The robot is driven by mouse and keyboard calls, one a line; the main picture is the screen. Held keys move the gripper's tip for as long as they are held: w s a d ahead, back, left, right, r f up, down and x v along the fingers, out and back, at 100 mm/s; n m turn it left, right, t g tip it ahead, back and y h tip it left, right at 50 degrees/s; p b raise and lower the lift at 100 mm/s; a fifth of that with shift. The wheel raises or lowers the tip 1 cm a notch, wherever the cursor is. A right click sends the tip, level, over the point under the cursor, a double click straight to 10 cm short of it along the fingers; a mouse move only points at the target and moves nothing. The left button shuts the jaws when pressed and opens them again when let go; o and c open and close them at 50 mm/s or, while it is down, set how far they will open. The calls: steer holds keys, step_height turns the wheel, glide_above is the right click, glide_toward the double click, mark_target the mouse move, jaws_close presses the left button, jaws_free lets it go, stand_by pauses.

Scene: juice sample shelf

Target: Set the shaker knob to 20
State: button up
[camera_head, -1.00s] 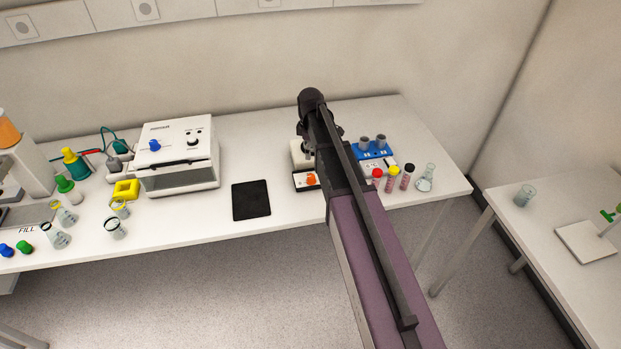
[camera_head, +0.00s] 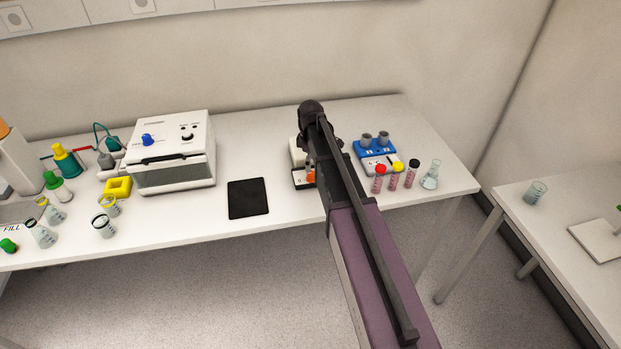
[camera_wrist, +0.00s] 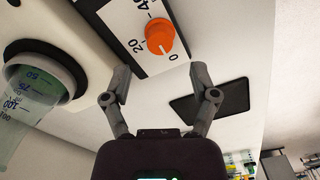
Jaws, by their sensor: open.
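The shaker is a white device with a black-edged panel; in the head view its orange knob (camera_head: 310,177) shows at the panel's front, and my arm covers much of the device. In the wrist view the orange knob (camera_wrist: 160,36) sits on a white dial face marked 0, 20 and 40. The 0 is just below the knob and the 20 is to its lower left. The knob's pointer appears to face the 0, but is hard to read. My gripper (camera_wrist: 160,84) is open and empty, its fingers apart below the knob and not touching it.
A graduated vessel (camera_wrist: 38,90) stands close at the left of the wrist view. A black mat (camera_head: 248,198) lies left of the shaker. Red sample tubes (camera_head: 394,177) and a blue-topped device (camera_head: 374,152) stand to the right. A white box with a blue knob (camera_head: 170,150) stands further left.

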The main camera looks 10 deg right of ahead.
mark_target(311, 173)
steer(key=shift+f+b, duration=2.45)
steer(key=shift+f, duration=0.3)
jaws_close()
